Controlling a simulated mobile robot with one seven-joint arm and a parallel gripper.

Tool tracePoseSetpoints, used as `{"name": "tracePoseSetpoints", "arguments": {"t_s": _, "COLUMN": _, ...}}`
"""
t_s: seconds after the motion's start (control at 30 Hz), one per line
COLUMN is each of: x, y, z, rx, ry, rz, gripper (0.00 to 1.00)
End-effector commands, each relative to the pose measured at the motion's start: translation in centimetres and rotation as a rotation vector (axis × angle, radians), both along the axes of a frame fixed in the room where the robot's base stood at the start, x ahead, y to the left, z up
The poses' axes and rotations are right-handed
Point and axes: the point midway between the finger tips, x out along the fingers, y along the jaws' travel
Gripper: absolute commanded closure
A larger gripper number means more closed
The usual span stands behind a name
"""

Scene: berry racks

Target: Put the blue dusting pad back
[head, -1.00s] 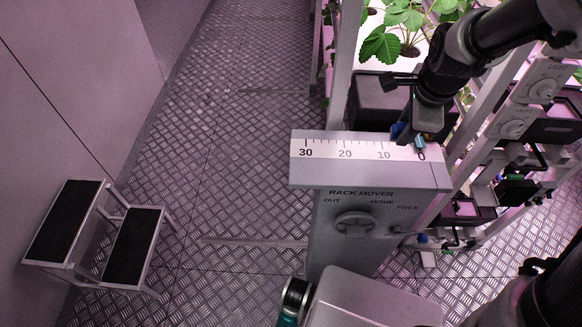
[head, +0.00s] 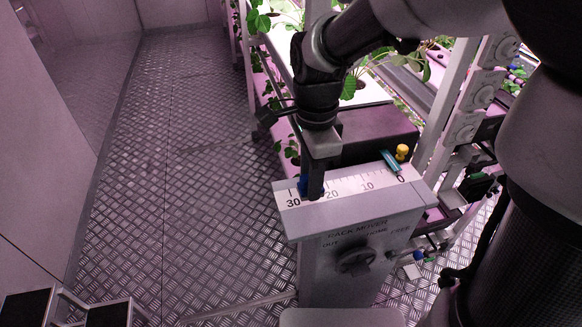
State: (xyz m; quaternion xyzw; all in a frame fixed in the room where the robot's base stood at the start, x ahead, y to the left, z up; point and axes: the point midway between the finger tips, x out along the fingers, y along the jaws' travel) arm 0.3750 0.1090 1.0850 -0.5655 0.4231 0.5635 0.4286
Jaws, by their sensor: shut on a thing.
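My gripper (head: 312,190) points down over the left end of the ruler strip (head: 350,184) on top of the rack mover box, near the 30 mark. The rest of the pad is hidden by the fingers. I cannot tell whether the pad touches the strip.
A teal pointer (head: 389,162) lies at the 0 end, with a yellow knob (head: 402,152) behind it. The rack mover dial (head: 357,262) is on the box front. A dark box (head: 372,137) and planted racks stand behind. The floor at left is clear, except for a step stool (head: 85,308).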

Motion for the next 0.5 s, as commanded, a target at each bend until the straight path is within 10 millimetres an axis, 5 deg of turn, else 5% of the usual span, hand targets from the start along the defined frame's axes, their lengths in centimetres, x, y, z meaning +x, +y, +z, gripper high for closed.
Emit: {"name": "tracePoseSetpoints", "arguments": {"t_s": 0.5, "x": -0.3, "y": 0.0, "z": -6.3, "rx": -0.002, "ry": 0.009, "rz": 0.002, "gripper": 0.9}}
